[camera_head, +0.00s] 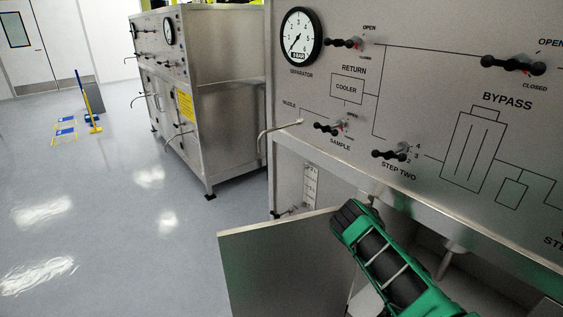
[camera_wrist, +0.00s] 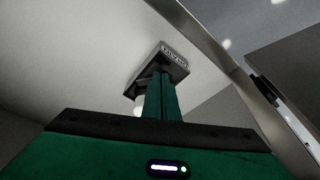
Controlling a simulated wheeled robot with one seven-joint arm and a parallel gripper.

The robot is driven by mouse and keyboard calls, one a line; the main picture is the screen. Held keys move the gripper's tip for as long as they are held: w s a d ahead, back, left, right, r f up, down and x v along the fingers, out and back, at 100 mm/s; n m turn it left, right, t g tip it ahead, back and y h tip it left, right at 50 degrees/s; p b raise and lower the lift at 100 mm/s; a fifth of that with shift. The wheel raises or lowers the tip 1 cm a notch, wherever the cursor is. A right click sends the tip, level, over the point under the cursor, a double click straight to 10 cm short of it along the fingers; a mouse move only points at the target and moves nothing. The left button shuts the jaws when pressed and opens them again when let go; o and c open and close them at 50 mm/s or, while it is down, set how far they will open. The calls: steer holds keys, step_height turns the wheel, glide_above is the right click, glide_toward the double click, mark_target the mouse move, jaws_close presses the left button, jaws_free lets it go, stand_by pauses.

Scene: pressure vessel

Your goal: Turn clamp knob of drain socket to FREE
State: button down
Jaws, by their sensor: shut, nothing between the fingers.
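My gripper (camera_wrist: 160,78) shows in the wrist view, its narrow green and dark fingers together. Nothing shows between them. A dark block (camera_wrist: 175,58) with small light lettering sits at the tips. I cannot tell whether it is part of my fingers. A small pale rounded piece (camera_wrist: 140,104) shows just left of the fingers, partly hidden. I cannot make out the drain socket or its clamp knob in either view. In the head view my green arm reaches into the lower part of the panel unit, and my gripper cannot be picked out there.
An open metal door (camera_head: 280,268) stands left of my arm. The panel (camera_head: 440,75) above carries a pressure gauge (camera_head: 301,36) and several black-handled valves, including the sample valve (camera_head: 330,127). A metal ledge (camera_head: 420,205) runs above my arm.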

steer(key=shift+s+x, duration=0.2)
steer(key=shift+x, duration=0.75)
steer(key=shift+w+a+f, duration=0.1)
